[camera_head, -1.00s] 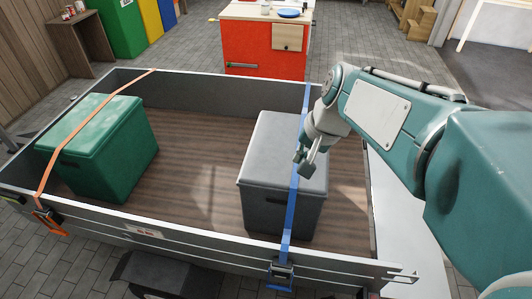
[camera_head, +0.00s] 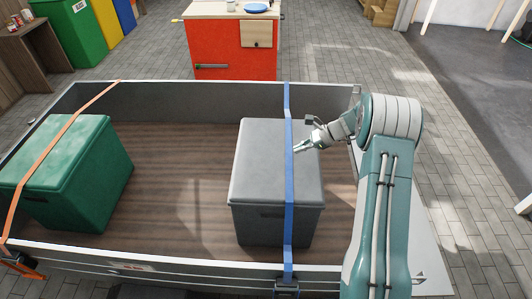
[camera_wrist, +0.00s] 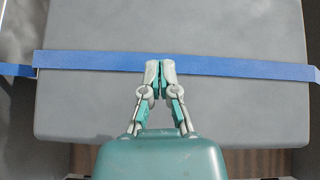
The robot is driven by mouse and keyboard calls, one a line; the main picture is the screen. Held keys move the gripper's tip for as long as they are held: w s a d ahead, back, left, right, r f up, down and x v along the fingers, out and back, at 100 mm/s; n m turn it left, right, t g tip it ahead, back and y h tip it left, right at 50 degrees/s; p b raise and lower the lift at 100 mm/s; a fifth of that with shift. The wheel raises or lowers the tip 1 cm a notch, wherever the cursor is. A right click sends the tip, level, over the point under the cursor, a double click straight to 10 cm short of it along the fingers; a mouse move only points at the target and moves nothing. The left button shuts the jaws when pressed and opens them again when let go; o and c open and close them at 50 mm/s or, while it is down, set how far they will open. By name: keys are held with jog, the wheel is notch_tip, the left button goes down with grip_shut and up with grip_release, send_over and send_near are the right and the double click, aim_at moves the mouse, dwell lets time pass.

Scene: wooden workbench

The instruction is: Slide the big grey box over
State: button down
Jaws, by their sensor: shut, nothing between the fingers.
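The big grey box (camera_head: 265,180) stands on the wooden floor of a trailer bed, right of its middle. A blue strap (camera_head: 289,180) runs over the box lid from the far wall to the near wall. My gripper (camera_head: 298,148) is shut and empty at the strap, over the right part of the lid. In the wrist view the fingertips (camera_wrist: 160,64) overlap the edge of the blue strap (camera_wrist: 110,61), with the grey lid (camera_wrist: 90,105) beneath. I cannot tell whether they touch the strap or lid.
A green box (camera_head: 75,175) stands at the left of the trailer under an orange strap (camera_head: 62,150). Bare trailer floor (camera_head: 180,185) lies between the boxes. Low trailer walls (camera_head: 200,98) surround the load. A red cabinet (camera_head: 232,48) stands behind.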

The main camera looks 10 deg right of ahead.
aim_at(262, 157)
jog(key=f, duration=0.2)
jog(key=w+f+m, duration=0.1)
jog(key=shift+d+y, duration=0.35)
jog(key=shift+y, duration=0.05)
jog(key=a, duration=0.4)
jog(key=w+a, duration=0.1)
jog(key=a, duration=0.3)
jog(key=w+a, duration=0.1)
jog(key=a, duration=0.3)
jog(key=shift+w+f, duration=0.1)
jog(key=shift+d+f, duration=0.2)
jog(key=shift+f, duration=0.45)
jog(key=shift+d+f, duration=0.1)
jog(key=shift+f, duration=0.05)
jog(key=shift+f, duration=0.1)
